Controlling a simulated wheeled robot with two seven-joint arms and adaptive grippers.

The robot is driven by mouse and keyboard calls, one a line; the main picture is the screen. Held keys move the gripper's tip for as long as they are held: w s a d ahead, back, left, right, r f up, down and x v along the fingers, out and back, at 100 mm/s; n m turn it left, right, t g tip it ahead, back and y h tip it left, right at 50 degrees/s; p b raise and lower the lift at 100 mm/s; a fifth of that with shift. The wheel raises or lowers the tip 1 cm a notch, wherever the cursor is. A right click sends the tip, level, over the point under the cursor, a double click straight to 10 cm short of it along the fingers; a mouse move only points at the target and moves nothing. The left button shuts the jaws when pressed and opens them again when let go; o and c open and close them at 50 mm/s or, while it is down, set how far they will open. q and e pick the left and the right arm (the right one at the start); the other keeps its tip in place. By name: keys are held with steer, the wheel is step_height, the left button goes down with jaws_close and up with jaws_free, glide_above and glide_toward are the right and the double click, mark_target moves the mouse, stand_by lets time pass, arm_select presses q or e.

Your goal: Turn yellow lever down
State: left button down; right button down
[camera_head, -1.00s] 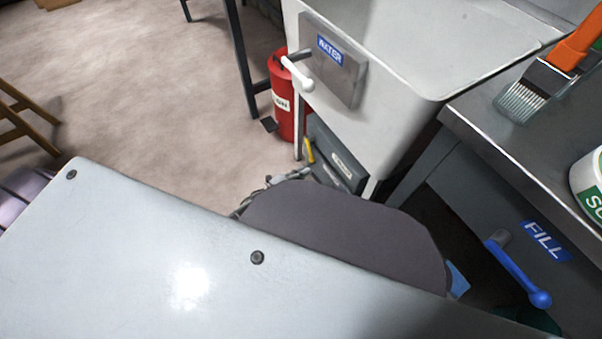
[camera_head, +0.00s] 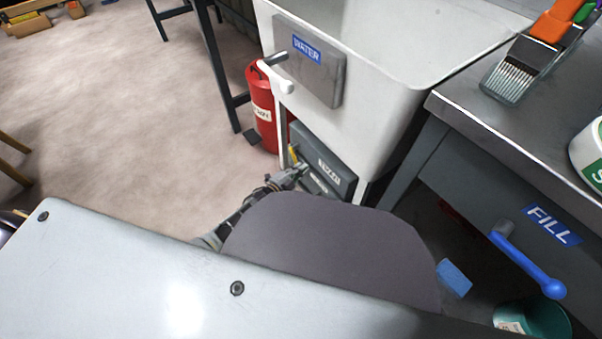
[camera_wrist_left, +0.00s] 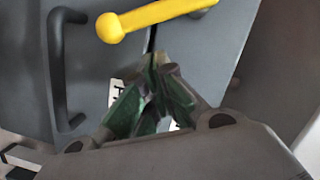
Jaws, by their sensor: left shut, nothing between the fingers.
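The yellow lever (camera_wrist_left: 160,15) crosses the top of the left wrist view. Its rounded end is at the left, and its bar slopes up to the right out of the frame. In the head view only a small part of the yellow lever (camera_head: 293,154) shows, on the grey panel under the white basin. My left gripper (camera_wrist_left: 157,62) is shut and empty, its fingertips just below the lever in the picture. Whether they touch it I cannot tell. The left gripper also shows in the head view (camera_head: 302,170), close to the panel. My right gripper is not in view.
A grey panel (camera_head: 330,150) with a dark handle (camera_wrist_left: 58,75) lies behind the gripper. A white WATER lever (camera_head: 275,78) and red cylinder (camera_head: 262,105) are nearby. A blue FILL lever (camera_head: 530,265) is at the right. Open floor (camera_head: 120,120) lies left.

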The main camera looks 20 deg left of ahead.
arm_select(q)
steer(key=shift+w+a+f+b, duration=0.45)
steer(key=shift+w+a+f, duration=0.1)
steer(key=shift+a, duration=0.15)
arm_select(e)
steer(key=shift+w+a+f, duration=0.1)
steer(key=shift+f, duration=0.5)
